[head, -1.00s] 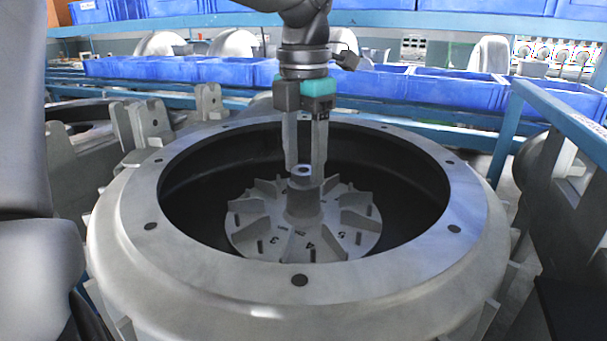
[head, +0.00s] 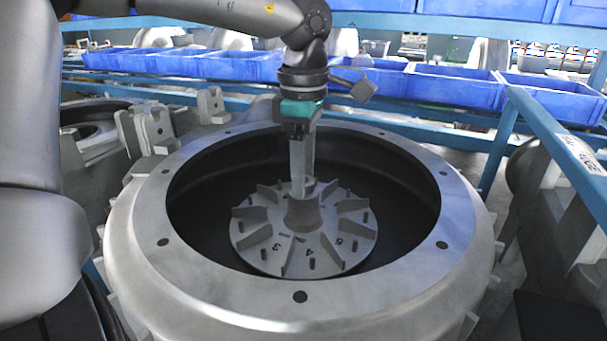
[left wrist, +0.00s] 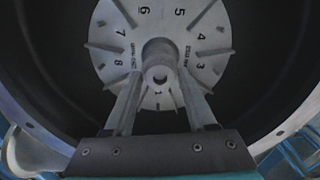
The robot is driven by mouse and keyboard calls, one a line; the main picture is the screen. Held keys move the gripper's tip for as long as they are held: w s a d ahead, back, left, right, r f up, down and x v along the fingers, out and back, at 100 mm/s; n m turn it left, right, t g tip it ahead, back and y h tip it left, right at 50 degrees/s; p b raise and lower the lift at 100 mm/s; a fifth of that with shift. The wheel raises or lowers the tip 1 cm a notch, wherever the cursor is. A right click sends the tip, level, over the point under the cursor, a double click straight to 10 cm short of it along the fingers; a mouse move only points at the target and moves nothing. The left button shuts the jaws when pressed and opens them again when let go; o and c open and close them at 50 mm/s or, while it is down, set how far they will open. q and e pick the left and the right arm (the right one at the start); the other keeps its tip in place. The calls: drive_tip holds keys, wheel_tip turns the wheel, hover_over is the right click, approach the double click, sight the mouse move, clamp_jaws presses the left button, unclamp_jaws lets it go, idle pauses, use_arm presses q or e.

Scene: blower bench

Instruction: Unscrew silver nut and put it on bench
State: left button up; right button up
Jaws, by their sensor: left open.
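The silver nut (left wrist: 160,74) shows in the left wrist view as a small ring on top of the hub of a numbered, finned impeller (left wrist: 112,50). In the head view the impeller (head: 262,232) lies inside the round grey blower housing (head: 140,240), and the nut is mostly hidden by my fingers. My left gripper (head: 304,184) points straight down over the hub. In the left wrist view its fingers (left wrist: 160,84) are open, one on each side of the nut, with nothing gripped. I cannot tell whether they touch it. My right gripper is not in view.
The housing's wide rim has several dark holes and surrounds the impeller with a deep black wall. Blue bins (head: 450,88) stand on a rack behind. A blue rail (head: 560,150) runs along the right. More grey castings (head: 150,125) stand at the left.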

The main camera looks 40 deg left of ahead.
use_arm(q)
drive_tip(key=m+p, duration=0.1)
drive_tip(key=m, duration=0.2)
drive_tip(key=shift+m, duration=0.4)
drive_tip(key=m+p, duration=0.1)
drive_tip(key=m, duration=0.2)
drive_tip(key=shift+m, duration=0.3)
drive_tip(key=m+p, duration=0.1)
drive_tip(key=m, duration=0.5)
